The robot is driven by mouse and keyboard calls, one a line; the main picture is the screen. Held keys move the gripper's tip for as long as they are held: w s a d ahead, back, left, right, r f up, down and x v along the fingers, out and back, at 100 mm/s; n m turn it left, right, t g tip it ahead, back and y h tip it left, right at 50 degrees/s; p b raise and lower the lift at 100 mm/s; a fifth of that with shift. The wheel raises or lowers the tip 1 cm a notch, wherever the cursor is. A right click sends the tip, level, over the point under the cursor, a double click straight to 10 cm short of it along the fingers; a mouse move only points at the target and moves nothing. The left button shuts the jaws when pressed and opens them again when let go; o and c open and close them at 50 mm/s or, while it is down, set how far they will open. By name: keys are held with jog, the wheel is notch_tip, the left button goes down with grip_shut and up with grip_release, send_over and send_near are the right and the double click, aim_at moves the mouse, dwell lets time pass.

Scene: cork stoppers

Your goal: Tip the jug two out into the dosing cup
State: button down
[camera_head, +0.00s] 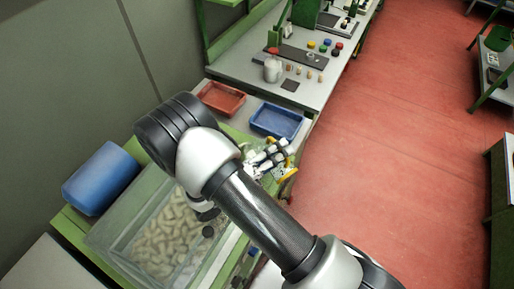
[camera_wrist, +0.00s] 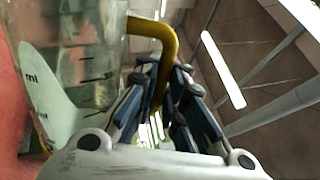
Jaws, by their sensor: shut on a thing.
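A clear jug (camera_wrist: 80,60) with ml marks and a yellow handle (camera_wrist: 150,28) fills the left of the wrist view. My gripper (camera_wrist: 165,92) is shut on that handle. In the head view my gripper (camera_head: 268,156) is beyond my arm, beside the blue tray, with yellow parts (camera_head: 287,172) of the held jug showing. The jug's clear body is mostly lost there, and its tilt and contents are hard to judge. I cannot clearly make out the dosing cup in either view.
A glass-walled bin (camera_head: 122,238) of corks stands below my arm, with a blue drum (camera_head: 100,178) at its left. A red tray (camera_head: 222,98) and a blue tray (camera_head: 277,122) lie behind. The far bench (camera_head: 240,62) holds a whitish container (camera_head: 272,68) and small coloured pieces. Red floor is clear at right.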

jog(key=shift+w+a+n, duration=0.25)
jog(key=shift+w+n, duration=0.05)
jog(key=shift+w, duration=0.1)
jog(key=shift+w+a+r+n+t+p, duration=0.35)
jog(key=shift+w+r+n+t+p, duration=0.15)
jog(key=shift+n+p, duration=0.4)
